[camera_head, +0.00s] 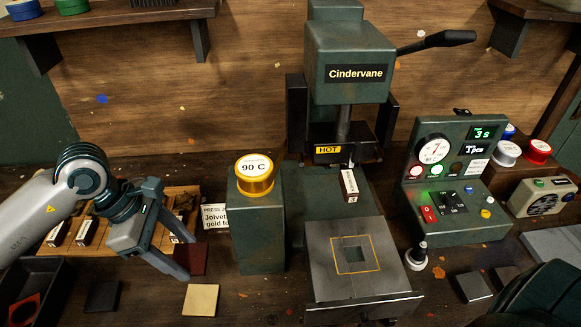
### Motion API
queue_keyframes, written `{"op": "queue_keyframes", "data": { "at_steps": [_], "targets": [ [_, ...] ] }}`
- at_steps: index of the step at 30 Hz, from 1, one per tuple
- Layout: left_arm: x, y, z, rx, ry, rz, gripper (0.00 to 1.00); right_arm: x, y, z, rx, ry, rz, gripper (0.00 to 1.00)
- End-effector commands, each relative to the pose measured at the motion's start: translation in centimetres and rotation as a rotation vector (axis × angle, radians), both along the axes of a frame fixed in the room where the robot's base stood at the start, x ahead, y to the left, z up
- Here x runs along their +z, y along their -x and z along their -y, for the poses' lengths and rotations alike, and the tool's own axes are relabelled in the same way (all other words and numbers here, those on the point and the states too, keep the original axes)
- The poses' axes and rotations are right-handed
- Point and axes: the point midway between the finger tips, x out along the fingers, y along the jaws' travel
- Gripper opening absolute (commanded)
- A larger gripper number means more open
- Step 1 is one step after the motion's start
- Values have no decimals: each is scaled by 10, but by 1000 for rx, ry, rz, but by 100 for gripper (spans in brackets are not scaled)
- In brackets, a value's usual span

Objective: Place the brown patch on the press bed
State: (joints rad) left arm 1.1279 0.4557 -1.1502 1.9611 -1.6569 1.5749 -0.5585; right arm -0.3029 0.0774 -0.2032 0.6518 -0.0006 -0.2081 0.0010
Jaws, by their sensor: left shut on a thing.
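The brown patch (191,259), a dark reddish-brown square, is at the fingertips of my left gripper (188,257). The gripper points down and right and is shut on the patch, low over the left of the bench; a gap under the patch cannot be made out. The press bed (389,279) is a grey metal plate in front of the green Cindervane press (345,52), to the right of the gripper.
A cream patch (201,300) and a black patch (103,296) lie near the gripper.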

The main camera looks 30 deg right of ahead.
Motion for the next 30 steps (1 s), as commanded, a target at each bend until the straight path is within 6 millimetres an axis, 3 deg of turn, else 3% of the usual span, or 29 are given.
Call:
{"op": "queue_keyframes", "data": {
  "at_steps": [8,24,30],
  "targets": [
    [-7,4,-45,-248,-2,-2,32,0,1,0,-1,0,-1,31],
    [-9,29,-164,-971,-2,-3,32,0,1,1,-1,1,-2,31],
    [-6,36,-188,-1134,-1,-2,32,0,1,1,-1,1,-1,31]
  ]
}}
